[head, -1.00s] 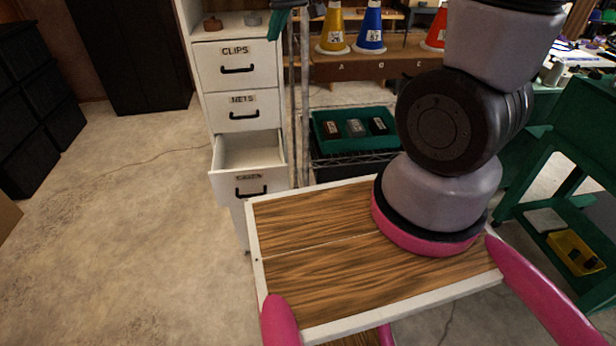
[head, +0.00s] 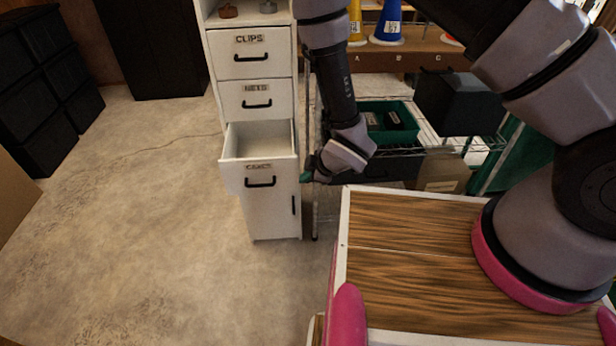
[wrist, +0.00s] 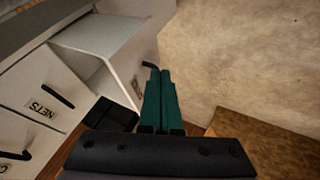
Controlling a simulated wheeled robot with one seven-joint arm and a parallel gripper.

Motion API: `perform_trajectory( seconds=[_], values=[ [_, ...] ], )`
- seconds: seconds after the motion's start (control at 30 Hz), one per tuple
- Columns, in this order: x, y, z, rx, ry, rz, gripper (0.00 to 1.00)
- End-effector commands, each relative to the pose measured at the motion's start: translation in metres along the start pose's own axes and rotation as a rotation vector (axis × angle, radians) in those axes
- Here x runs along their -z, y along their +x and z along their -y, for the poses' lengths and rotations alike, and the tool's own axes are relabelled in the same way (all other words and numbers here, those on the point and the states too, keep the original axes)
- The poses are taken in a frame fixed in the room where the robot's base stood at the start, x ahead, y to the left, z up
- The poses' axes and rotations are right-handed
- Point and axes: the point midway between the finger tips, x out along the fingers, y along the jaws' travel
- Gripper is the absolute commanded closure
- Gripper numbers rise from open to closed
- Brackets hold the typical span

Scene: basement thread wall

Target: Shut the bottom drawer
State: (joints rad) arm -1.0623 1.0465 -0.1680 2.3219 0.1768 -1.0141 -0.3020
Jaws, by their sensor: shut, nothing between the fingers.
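The bottom drawer (head: 259,176) of the white cabinet is pulled open, its empty inside showing, with a black bar handle on its front. Above it, the CLIPS and NETS drawers are shut. In the wrist view the open drawer (wrist: 124,68) lies to the left of the fingers. My gripper (head: 306,177) has green fingers and is low beside the right end of the drawer front. In the wrist view my gripper (wrist: 160,75) is shut and empty, its tips close to the black handle. I cannot tell whether they touch it.
A wire rack with a green tray (head: 388,122) stands right of the cabinet, close behind my forearm. My wood-topped base fills the lower right. Black bins (head: 45,90) stand at the far left. The floor (head: 150,230) left and in front of the cabinet is clear.

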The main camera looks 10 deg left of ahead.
Motion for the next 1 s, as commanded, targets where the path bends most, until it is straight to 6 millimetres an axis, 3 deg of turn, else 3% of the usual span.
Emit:
perform_trajectory(
  seconds=[0.23,0.63,0.8,1.0],
  values=[
    [-0.001,0.024,0.004,0.003,-0.014,-0.004,1.00],
    [-0.001,0.106,0.001,0.002,-0.011,-0.004,1.00],
    [0.001,0.115,-0.022,0.002,-0.010,-0.004,1.00],
    [0.000,0.120,-0.032,0.002,-0.010,-0.003,1.00]
  ],
)
